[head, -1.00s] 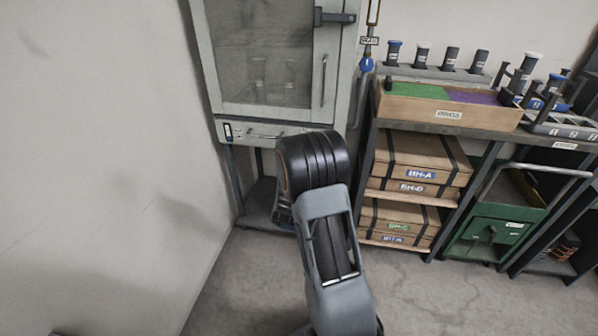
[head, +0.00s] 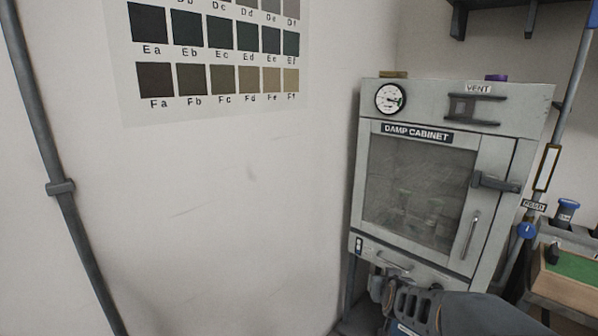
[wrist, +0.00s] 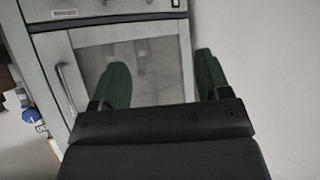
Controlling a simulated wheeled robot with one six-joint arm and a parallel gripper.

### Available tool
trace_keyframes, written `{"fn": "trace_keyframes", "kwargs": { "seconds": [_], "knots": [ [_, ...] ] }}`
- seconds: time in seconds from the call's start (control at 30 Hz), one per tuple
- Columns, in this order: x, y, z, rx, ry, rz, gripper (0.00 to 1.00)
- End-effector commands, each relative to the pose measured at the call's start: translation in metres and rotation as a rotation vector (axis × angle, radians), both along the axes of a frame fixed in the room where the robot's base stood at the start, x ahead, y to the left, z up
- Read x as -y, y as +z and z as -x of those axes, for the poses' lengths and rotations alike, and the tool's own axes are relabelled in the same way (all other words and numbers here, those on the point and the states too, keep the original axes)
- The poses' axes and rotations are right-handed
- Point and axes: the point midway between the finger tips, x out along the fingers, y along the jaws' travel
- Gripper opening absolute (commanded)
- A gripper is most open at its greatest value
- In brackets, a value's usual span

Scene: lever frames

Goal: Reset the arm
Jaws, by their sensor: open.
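My gripper shows in the wrist view (wrist: 162,82), with its two dark green fingers spread apart and nothing between them. Behind the fingers is the glass door of the damp cabinet (wrist: 150,70), which looks upside down in this view. In the head view my arm reaches in at the bottom right, in front of the lower part of the damp cabinet (head: 425,185). The fingertips cannot be made out in the head view. The cabinet door is shut, and blurred vessels show behind its glass.
A wall chart of colour swatches (head: 210,50) hangs on the left wall. A grey pipe (head: 62,190) runs down at the far left. At the right edge are a tray with a green surface (head: 572,266) and a blue-capped container (head: 566,212). The wall between chart and cabinet is bare.

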Motion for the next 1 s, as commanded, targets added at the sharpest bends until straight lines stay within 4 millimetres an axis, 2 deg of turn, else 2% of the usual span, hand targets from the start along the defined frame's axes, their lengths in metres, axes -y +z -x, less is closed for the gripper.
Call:
{"fn": "trace_keyframes", "kwargs": {
  "seconds": [0.03,0.1,0.2,0.4,0.5,0.7,1.0],
  "knots": [
    [-0.017,0.048,0.019,-0.058,0.048,-0.027,0.7],
    [-0.036,0.075,0.048,-0.165,0.104,-0.059,0.7],
    [-0.054,0.106,0.091,-0.311,0.156,-0.082,0.7],
    [-0.067,0.147,0.162,-0.535,0.188,-0.079,0.7],
    [-0.067,0.158,0.185,-0.603,0.186,-0.072,0.7],
    [-0.068,0.163,0.204,-0.662,0.181,-0.064,0.7],
    [-0.068,0.162,0.204,-0.665,0.18,-0.064,0.7]
  ]
}}
